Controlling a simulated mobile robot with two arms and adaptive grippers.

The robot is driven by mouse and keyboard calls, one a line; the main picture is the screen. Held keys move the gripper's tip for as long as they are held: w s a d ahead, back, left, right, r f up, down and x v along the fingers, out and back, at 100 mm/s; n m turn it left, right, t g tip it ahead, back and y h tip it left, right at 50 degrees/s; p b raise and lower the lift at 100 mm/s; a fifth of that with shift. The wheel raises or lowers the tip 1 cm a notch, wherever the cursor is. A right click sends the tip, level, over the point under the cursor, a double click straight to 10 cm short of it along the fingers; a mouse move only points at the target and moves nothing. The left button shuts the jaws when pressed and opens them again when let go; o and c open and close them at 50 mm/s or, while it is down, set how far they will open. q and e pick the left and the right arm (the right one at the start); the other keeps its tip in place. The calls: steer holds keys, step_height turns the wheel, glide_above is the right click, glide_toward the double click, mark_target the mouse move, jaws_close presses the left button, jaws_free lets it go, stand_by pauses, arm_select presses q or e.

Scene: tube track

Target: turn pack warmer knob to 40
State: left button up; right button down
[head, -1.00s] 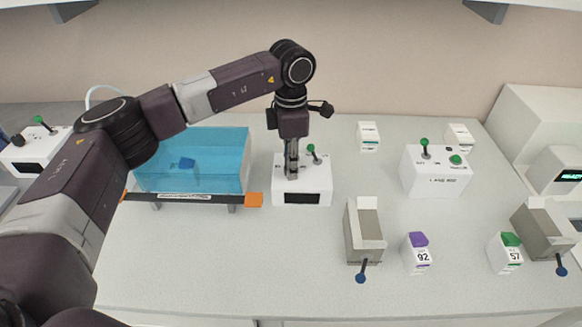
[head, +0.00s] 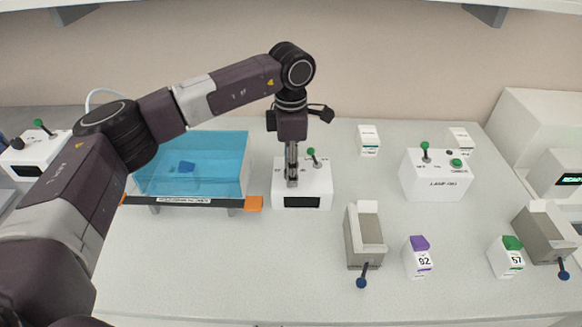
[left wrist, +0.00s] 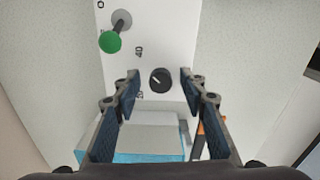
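A white box (head: 316,188) with a dark display and a green-tipped lever (head: 311,152) stands right of the blue tank. Its black knob (left wrist: 161,80) shows in the left wrist view, with a white pointer towards the left of that picture, between a "40" mark (left wrist: 139,50) and a partly hidden mark. My left gripper (head: 291,182) points down over the box's top. In the left wrist view my left gripper (left wrist: 159,84) is open, with a finger on each side of the knob and a gap on both sides. The knob is hidden in the head view. My right gripper is not in view.
The blue tank (head: 215,160) with an orange-ended front bar is close on the left. A white lamp box (head: 435,183) with green controls stands to the right. Grey blocks with blue-tipped levers and numbered bottles (head: 417,262) stand front right. The front middle counter is clear.

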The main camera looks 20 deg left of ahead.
arm_select(q)
step_height(320, 180, up, 12)
stand_by(0.6)
